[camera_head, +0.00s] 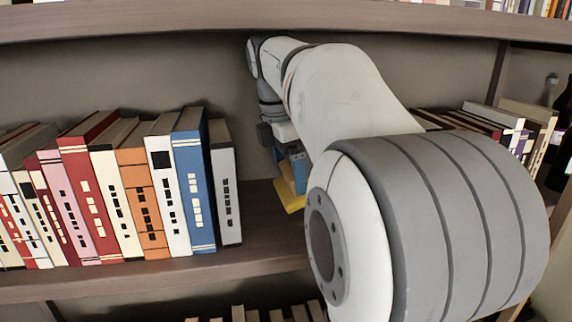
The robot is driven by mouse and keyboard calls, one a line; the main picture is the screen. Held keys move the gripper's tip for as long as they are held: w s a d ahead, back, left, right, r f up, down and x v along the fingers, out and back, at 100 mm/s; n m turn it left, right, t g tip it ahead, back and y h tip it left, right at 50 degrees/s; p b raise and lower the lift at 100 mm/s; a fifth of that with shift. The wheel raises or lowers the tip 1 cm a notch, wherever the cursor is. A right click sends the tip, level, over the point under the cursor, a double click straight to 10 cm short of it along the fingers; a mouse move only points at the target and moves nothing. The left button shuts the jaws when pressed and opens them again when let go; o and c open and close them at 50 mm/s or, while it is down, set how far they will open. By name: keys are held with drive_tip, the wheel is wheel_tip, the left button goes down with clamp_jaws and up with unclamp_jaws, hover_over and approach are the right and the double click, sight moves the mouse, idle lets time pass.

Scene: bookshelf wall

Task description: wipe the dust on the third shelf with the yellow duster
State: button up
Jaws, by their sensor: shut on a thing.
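The yellow duster (289,197) shows as a small yellow piece on the brown shelf (262,226), right of the upright books. It has a blue part (294,170) above it. My gripper (283,135) is above the duster, largely hidden behind my arm, and is shut on the duster. The duster's lower edge appears at the shelf surface, but I cannot tell how firmly it touches. My arm covers its right side. No dust can be made out on the bare shelf that shows.
Upright books (140,190) fill the shelf's left, ending at a grey-white book (226,185). More books (500,125) stand at the right behind my arm. Dark bottles (560,120) stand at the far right. The shelf above (200,20) runs close over my arm.

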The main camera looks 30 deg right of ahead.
sight(289, 194)
drive_tip(key=shift+f+b, duration=2.9)
drive_tip(key=shift+b, duration=0.35)
